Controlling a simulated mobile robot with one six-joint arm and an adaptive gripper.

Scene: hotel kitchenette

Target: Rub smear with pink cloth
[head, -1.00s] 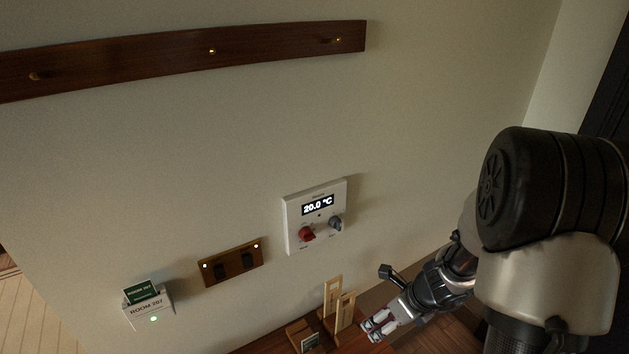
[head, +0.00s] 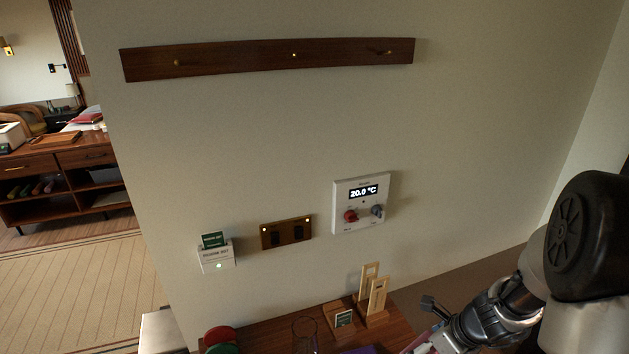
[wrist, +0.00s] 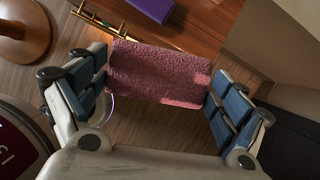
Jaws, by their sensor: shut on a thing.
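The pink cloth (wrist: 158,76) is a textured, folded pad in the wrist view. My gripper (wrist: 157,92) is shut on it, with a blue-grey finger at each side. In the head view my gripper (head: 428,344) is at the bottom edge, right of the wooden card stand, and is partly cut off. No smear can be made out in either view.
A wooden counter (head: 270,333) carries a wooden stand (head: 375,300) and a red and green round item (head: 220,338). A thermostat panel (head: 361,203) is on the wall above. The wrist view shows a purple block (wrist: 151,8) and a brass rack (wrist: 105,24).

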